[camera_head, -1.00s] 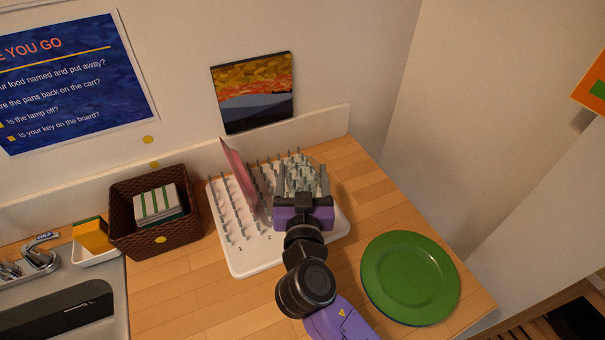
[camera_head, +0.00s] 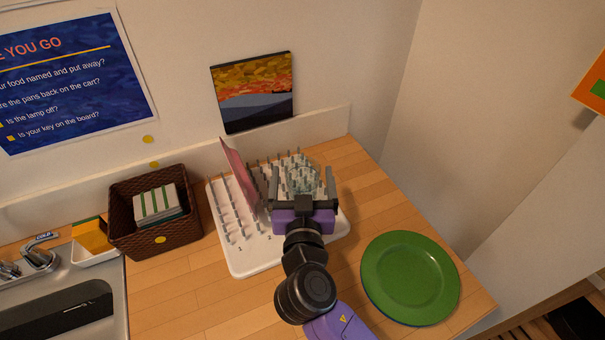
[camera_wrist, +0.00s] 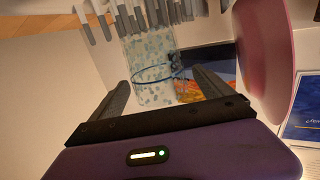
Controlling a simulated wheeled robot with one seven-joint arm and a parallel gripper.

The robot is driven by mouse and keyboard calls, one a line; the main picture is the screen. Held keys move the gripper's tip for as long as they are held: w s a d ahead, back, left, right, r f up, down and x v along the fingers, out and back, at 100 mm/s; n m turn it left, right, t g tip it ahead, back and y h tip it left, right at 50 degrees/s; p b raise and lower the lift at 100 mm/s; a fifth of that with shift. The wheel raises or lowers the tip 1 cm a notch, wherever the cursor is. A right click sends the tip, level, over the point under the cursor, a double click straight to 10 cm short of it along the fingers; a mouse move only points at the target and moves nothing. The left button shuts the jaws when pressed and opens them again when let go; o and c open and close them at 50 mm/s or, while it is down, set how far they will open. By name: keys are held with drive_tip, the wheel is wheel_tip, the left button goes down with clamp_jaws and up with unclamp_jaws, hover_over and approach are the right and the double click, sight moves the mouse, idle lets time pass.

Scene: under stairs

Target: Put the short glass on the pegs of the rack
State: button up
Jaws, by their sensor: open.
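The short glass (camera_head: 305,180), clear with pale blue-green speckles, is at the right part of the white peg rack (camera_head: 262,262), among its grey pegs. In the wrist view the glass (camera_wrist: 150,62) is between the finger ends, its far end by the pegs (camera_wrist: 105,22). How the pegs sit in it cannot be made out. My gripper (camera_head: 303,174) is open, one finger on each side of the glass; the wrist view also shows the spread fingers (camera_wrist: 160,82), with gaps beside the glass.
A pink plate (camera_head: 238,175) stands upright in the rack, left of my gripper and close to it in the wrist view. A green plate (camera_head: 410,278) lies at the right. A brown basket (camera_head: 155,240) stands left of the rack. A wall with a picture (camera_head: 253,92) is behind.

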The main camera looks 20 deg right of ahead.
drive_tip(key=b+v, duration=0.3)
drive_tip(key=v, duration=0.8)
drive_tip(key=shift+f, duration=0.2)
drive_tip(key=shift+s, duration=0.15)
